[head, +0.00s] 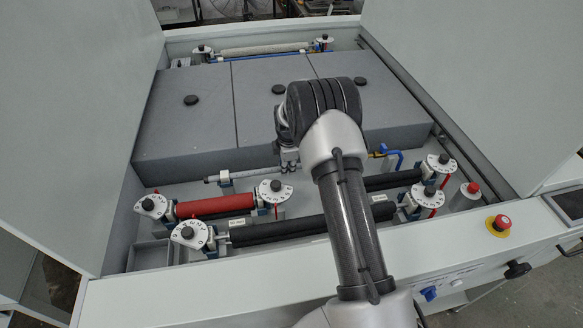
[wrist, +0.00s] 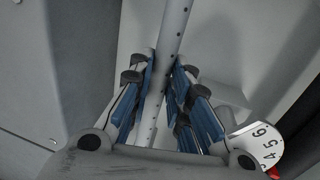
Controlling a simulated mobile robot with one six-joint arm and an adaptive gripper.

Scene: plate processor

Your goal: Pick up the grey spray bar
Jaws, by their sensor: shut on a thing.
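The grey spray bar (head: 245,174) is a thin tube lying across the machine just in front of the dark grey covers. In the wrist view the spray bar (wrist: 172,30), with small holes along it, runs between the two blue-padded fingers. My gripper (head: 289,162) is at the middle of the bar, reaching down to it, and is shut on it; it also shows in the wrist view (wrist: 163,78). My arm hides part of the bar's right side.
A red roller (head: 215,206) and dark rollers (head: 280,229) with white numbered dials lie in front of the bar. Dark grey covers (head: 185,120) with black knobs stand behind it. White panels rise on both sides.

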